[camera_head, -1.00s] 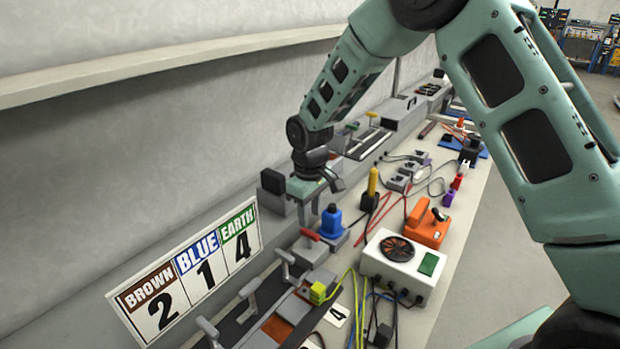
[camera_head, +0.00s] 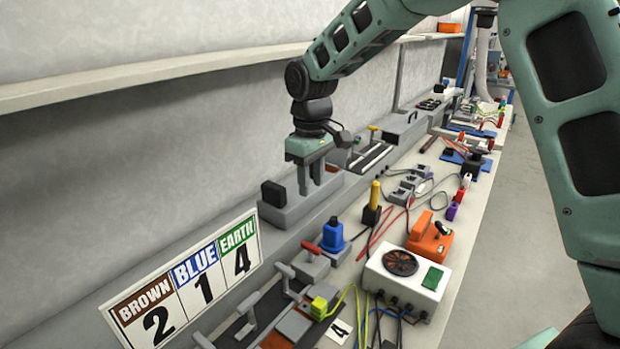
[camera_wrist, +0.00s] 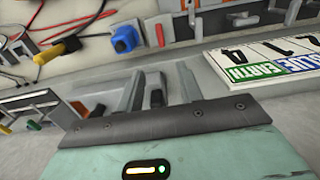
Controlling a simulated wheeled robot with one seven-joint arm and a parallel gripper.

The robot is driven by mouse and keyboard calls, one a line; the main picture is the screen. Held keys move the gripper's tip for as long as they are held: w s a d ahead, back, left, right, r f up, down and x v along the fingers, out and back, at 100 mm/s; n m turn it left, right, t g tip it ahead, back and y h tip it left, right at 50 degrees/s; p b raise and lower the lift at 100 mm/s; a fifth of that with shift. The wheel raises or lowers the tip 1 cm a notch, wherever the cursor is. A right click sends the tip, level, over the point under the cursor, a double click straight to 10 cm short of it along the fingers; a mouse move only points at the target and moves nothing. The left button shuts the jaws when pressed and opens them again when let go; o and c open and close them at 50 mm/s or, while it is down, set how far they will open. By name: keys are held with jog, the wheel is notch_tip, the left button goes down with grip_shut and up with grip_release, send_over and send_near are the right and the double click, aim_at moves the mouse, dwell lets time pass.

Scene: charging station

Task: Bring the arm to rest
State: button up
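My gripper (camera_head: 311,182) hangs fingers-down from my green arm, in front of the back wall and above the grey ledge. Its two fingers are apart with a gap between them, and I see nothing held. In the wrist view the gripper (camera_wrist: 160,88) also shows parted fingers. A blue plug (camera_head: 333,236) stands upright on a grey block, below and slightly right of the gripper in the head view. The blue plug (camera_wrist: 125,40) also shows beyond the fingertips in the wrist view.
A sign reading BROWN, BLUE, EARTH (camera_head: 187,283) leans at the lower left. A white box with a fan (camera_head: 377,278), an orange device (camera_head: 428,240) and a yellow-topped plug (camera_head: 374,195) stand on the bench. A shelf (camera_head: 150,78) runs along the wall.

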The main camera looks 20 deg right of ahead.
jog(key=s+a+r, duration=0.1)
jog(key=s+a, duration=0.3)
jog(key=s, duration=0.3)
jog(key=s+a+r, duration=0.1)
jog(key=s+a, duration=0.2)
jog(key=s, duration=0.4)
jog(key=s+f, duration=0.2)
jog(key=s, duration=1.6)
jog(key=shift+s+d+f+n+y, duration=0.25)
jog(key=shift+d+f+n+y, duration=0.05)
jog(key=shift+d+n, duration=0.1)
